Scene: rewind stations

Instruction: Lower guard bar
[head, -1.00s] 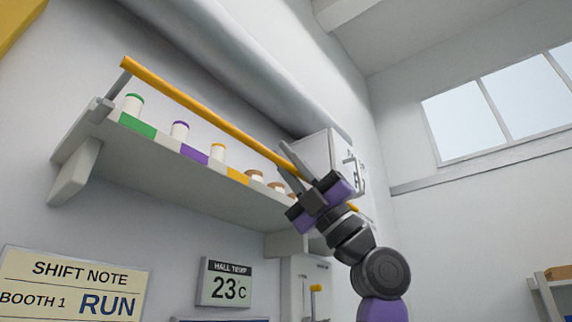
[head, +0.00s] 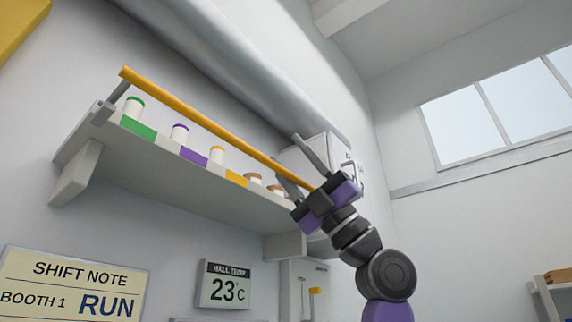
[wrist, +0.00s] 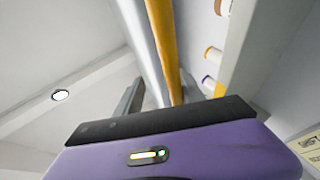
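The guard bar (head: 205,122) is a long yellow rod. It slopes across the head view above the front of a grey shelf, its left end on a short grey arm (head: 117,92). The bar stands raised above the shelf edge. My gripper (head: 293,155) is at the bar's right part, its fingers spread with the bar passing between them. In the wrist view the bar (wrist: 166,45) runs up between the fingers, with gaps visible. The bar's right end is hidden behind my gripper.
The shelf (head: 100,150) holds several capped spools, such as a green-topped one (head: 134,107). A pale duct (head: 215,65) runs above and behind. A white box (head: 318,150) stands just behind my gripper. Signs hang below. Free room lies to the right.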

